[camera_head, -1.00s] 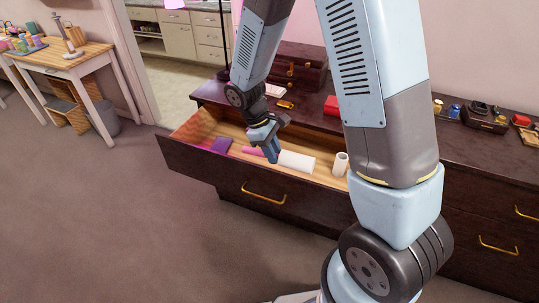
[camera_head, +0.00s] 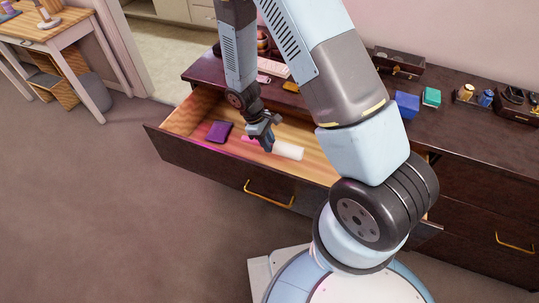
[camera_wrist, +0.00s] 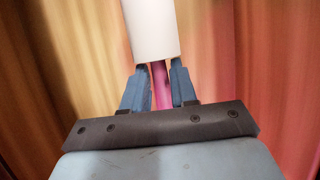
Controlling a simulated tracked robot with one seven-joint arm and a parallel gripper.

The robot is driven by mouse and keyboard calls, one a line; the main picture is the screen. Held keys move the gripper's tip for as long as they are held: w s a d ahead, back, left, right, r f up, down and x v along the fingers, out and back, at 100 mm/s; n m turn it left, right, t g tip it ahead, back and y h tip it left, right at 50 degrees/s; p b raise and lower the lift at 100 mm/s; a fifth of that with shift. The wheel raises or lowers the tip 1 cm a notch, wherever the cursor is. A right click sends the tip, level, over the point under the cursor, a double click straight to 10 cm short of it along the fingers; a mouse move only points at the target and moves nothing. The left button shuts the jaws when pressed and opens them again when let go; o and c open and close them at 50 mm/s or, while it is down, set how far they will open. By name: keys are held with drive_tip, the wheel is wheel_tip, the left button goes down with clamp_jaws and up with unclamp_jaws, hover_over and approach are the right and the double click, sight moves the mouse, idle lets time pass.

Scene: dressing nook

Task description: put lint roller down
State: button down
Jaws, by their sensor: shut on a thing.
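The lint roller (camera_head: 288,151) has a white cylinder and a pink handle. It lies low inside the open drawer (camera_head: 220,168) of the dark dresser. My gripper (camera_head: 268,143) is down in the drawer and shut on the pink handle. In the wrist view, the white roller (camera_wrist: 152,28) points away from me and the pink handle (camera_wrist: 160,85) runs between my two blue fingers (camera_wrist: 159,90). I cannot tell whether the roller touches the drawer floor.
A purple flat item (camera_head: 219,131) lies in the drawer to the left of my gripper. The dresser top (camera_head: 455,143) holds a blue box (camera_head: 407,104), a teal box (camera_head: 431,97) and other small things. My arm hides the drawer's right part. Bare drawer floor shows around the roller.

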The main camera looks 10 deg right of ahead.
wheel_tip(320, 180, down, 3)
drive_tip(key=shift+f, duration=0.2)
drive_tip(key=shift+s+f, duration=0.1)
drive_tip(key=shift+f, duration=2)
drive_tip(key=shift+f, duration=0.1)
drive_tip(key=c, duration=0.9)
unclamp_jaws()
drive_tip(key=v, duration=1.2)
drive_tip(key=shift+r, duration=0.3)
